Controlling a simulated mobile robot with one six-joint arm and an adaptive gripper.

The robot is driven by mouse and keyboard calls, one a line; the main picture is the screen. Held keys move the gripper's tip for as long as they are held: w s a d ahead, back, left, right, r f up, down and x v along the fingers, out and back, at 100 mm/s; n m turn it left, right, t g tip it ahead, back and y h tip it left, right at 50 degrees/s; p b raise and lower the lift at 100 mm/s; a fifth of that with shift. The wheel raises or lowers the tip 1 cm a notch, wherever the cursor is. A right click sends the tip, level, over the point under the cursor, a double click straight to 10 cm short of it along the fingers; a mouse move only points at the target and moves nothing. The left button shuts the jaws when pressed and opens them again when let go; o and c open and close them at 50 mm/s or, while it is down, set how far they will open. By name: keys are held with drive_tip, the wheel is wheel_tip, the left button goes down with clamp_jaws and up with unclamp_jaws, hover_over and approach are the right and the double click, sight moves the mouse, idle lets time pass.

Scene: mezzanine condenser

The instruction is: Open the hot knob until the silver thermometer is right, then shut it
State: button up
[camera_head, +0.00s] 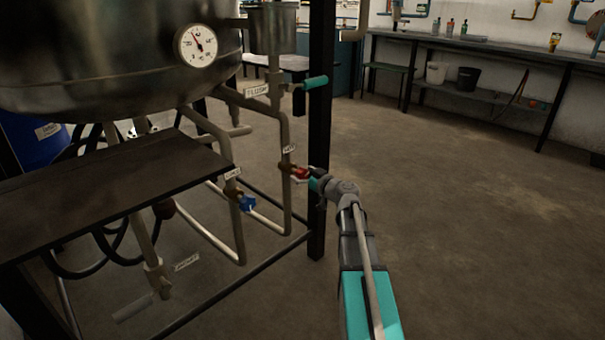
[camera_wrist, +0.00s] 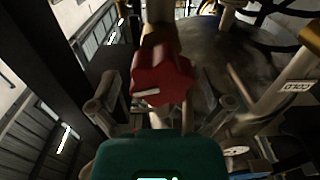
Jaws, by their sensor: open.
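The hot knob is red and lobed (camera_head: 300,172), on a pipe below the steel vessel, with a small label above it. In the wrist view the red knob (camera_wrist: 162,78) sits between the two fingers of my gripper (camera_wrist: 160,102). The fingers are spread, and I cannot tell whether they touch it. In the head view my gripper (camera_head: 310,178) is right at the knob and partly covers it. The thermometer (camera_head: 197,46) is a round white dial with a silver rim on the vessel. Its red needle points up and left; the exact reading is too small to tell.
A blue knob (camera_head: 247,203) is on the pipe to the left. A teal handle (camera_head: 315,82) sticks out higher up by a label. A black post (camera_head: 320,130) stands close behind my gripper. A dark shelf (camera_head: 110,190) is at left. The floor at right is clear.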

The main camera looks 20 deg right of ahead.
drive_tip(key=shift+w+a, duration=0.1)
drive_tip(key=shift+w, duration=0.1)
drive_tip(key=c, duration=1)
drive_tip(key=shift+d, duration=0.3)
drive_tip(key=shift+c, duration=0.3)
drive_tip(key=shift+a, duration=0.2)
